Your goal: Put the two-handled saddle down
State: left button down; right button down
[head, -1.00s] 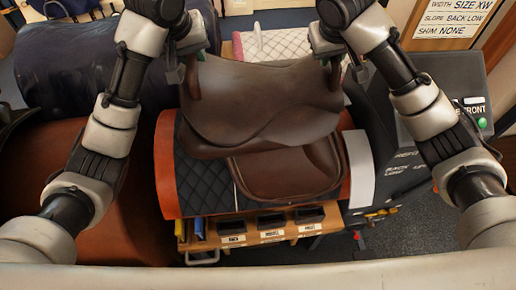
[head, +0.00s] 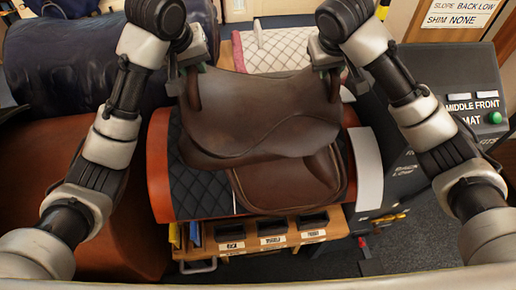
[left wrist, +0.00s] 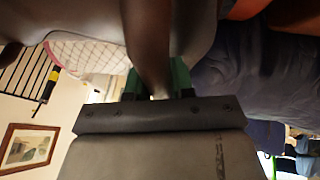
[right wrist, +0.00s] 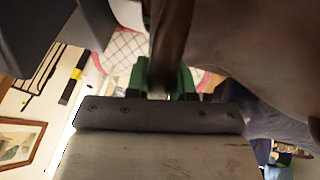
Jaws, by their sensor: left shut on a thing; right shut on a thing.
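The brown leather saddle (head: 255,120) is in the middle of the head view, held between my two grippers by its side handles. My left gripper (head: 190,80) is shut on the left handle, which also shows between green-padded fingers in the left wrist view (left wrist: 150,45). My right gripper (head: 330,75) is shut on the right handle, also seen in the right wrist view (right wrist: 170,45). Below the saddle is an orange-brown rounded stand (head: 160,165) with a black quilted pad (head: 200,190). I cannot tell whether the saddle touches the pad.
A dark padded roll (head: 60,65) and an orange-brown rounded form (head: 120,240) lie to the left. A grey console (head: 465,95) with a green button stands to the right. A wooden rack with labelled slots (head: 270,240) is at the front. A white quilted pad (head: 270,50) lies behind.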

pick_arm(q)
jog(key=shift+f, duration=0.35)
pick_arm(e)
jog(key=shift+f, duration=0.35)
pick_arm(q)
jog(key=c, duration=1.4)
grip_release()
jog(key=shift+f, duration=0.1)
pick_arm(e)
jog(key=c, duration=1.4)
grip_release()
jog(key=shift+f, duration=0.1)
pick_arm(q)
jog(key=o, duration=0.4)
jog(key=shift+d, duration=0.1)
pick_arm(e)
jog(key=o, duration=0.4)
jog(key=shift+s+d, duration=0.1)
jog(key=shift+d, duration=0.05)
pick_arm(q)
jog(key=shift+o, duration=0.2)
jog(key=shift+s, duration=0.1)
pick_arm(e)
jog(key=shift+o, duration=0.2)
pick_arm(q)
jog(key=v, duration=1.2)
pick_arm(e)
jog(key=v, duration=1.2)
